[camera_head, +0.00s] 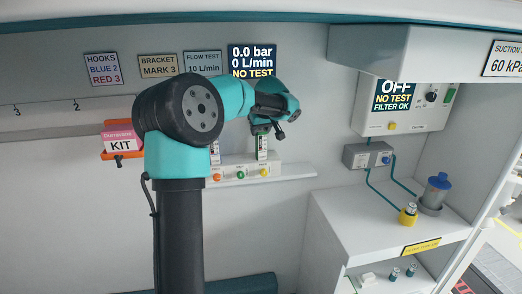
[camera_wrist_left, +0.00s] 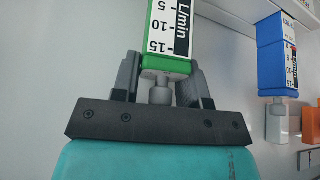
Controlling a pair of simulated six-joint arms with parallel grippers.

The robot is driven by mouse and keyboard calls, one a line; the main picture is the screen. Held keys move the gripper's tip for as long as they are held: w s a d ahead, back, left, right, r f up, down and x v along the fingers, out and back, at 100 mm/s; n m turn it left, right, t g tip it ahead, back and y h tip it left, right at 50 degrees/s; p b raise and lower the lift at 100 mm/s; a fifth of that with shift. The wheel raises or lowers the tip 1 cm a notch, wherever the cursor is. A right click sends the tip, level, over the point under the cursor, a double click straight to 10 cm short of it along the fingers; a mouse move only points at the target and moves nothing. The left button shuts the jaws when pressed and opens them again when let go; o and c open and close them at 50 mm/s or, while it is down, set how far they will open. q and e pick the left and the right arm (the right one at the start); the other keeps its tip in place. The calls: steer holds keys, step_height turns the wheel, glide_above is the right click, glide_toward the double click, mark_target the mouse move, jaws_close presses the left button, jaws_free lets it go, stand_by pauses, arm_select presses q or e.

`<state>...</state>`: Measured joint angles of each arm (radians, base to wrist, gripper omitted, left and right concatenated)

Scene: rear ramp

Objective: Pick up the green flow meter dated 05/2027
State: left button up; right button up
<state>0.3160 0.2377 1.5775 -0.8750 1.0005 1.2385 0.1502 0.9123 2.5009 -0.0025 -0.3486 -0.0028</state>
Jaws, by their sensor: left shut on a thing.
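A green flow meter (camera_wrist_left: 168,64) with a white L/min scale is in the middle of the left wrist view. A blue flow meter (camera_wrist_left: 274,55) hangs to the right in the left wrist view, apart from my fingers. My right gripper is in neither view.
The valve panel (camera_head: 231,172) has several coloured knobs. A white cabinet (camera_head: 345,215) with a blue-lidded jar (camera_head: 434,192) and a yellow item (camera_head: 408,214) stands to the right.

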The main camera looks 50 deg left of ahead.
arm_select(q)
jaws_close()
steer(key=shift+r, duration=3.5)
steer(key=shift+s+d+r, duration=0.1)
steer(key=shift+d+r, duration=0.05)
steer(key=shift+d, duration=0.05)
steer(key=s+d, duration=0.3)
steer(key=d, duration=0.5)
steer(key=s+d, duration=0.3)
steer(key=d, duration=0.5)
steer(key=shift+d, duration=0.3)
